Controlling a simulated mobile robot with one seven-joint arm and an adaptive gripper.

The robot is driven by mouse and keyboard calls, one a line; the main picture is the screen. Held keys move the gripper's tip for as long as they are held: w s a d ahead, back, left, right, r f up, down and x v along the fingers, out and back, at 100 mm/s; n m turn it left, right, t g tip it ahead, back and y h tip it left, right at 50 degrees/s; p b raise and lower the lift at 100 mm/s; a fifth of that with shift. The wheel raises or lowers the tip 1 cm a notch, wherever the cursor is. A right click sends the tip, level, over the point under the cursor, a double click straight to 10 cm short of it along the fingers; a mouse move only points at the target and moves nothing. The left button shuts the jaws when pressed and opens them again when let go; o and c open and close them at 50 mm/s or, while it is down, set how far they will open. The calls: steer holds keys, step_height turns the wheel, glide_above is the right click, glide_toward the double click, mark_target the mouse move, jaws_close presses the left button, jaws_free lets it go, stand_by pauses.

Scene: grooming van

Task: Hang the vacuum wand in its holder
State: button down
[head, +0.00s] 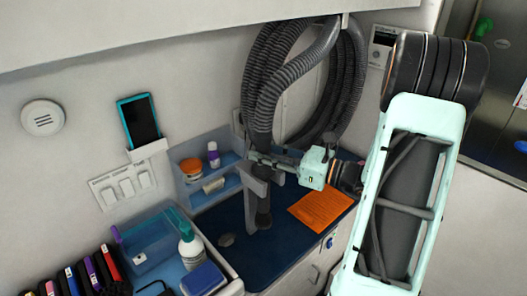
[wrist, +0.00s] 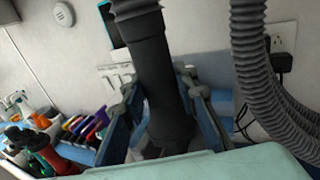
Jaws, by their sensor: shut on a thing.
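The vacuum wand (head: 263,212) hangs roughly upright below a ribbed grey hose, its dark lower end showing under the grey holder bracket (head: 252,200). My gripper (head: 262,158) reaches in from the right and is shut on the wand's dark upper part, just above the bracket. In the wrist view, the dark wand (wrist: 160,85) stands between the fingers of my gripper (wrist: 165,100), slightly tilted. The wand lines up with the bracket in the head view, but I cannot tell whether it is seated in it or only in front or behind.
Coiled hose (head: 345,90) hangs on the wall behind. An orange sheet (head: 320,208) lies on the dark blue counter (head: 225,218). A small shelf (head: 217,183) with jars is left of the bracket.

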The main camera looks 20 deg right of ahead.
steer(key=c, duration=0.8)
jaws_free()
steer(key=v, duration=1)
steer(key=shift+p, duration=0.3)
stand_by(0.9)
stand_by(0.4)
